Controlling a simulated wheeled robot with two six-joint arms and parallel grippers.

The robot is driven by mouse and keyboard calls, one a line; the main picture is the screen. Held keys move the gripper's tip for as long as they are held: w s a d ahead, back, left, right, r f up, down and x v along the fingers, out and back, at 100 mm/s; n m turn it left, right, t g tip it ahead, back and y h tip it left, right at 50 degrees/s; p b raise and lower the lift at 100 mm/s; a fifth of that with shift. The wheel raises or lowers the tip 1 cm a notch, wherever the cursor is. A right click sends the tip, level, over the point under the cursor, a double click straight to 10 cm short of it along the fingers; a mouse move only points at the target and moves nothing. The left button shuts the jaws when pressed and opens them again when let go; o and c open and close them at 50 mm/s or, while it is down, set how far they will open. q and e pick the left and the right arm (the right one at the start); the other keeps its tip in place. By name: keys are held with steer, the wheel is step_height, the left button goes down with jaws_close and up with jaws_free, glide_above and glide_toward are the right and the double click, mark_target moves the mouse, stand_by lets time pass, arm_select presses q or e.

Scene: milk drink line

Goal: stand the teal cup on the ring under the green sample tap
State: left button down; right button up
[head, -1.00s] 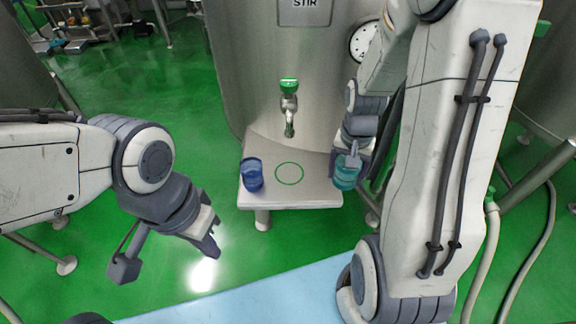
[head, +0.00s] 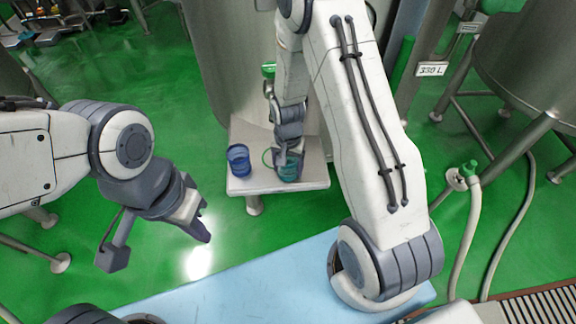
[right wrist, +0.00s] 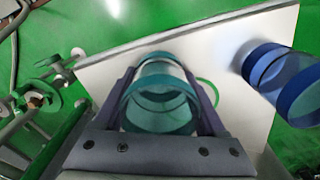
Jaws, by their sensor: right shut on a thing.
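The teal cup (head: 290,173) is held upright or nearly so over the white stand in the head view. My right gripper (head: 283,162) is shut on it. In the right wrist view the teal cup (right wrist: 160,112) sits between the two fingers. The green ring (head: 266,157) shows partly, just left of the cup; the cup and gripper hide the rest. In the right wrist view the ring (right wrist: 209,92) curves out at the cup's right. I cannot tell whether the cup touches the stand. My left gripper (head: 201,229) is empty.
A blue cup (head: 238,160) stands on the left of the white stand (head: 255,183), close to the ring. It also shows in the right wrist view (right wrist: 283,80). The steel tank (head: 215,65) rises behind the stand. The stand's front is bare.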

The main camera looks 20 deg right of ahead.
steer(key=shift+f, duration=0.2)
steer(key=o, duration=1.3)
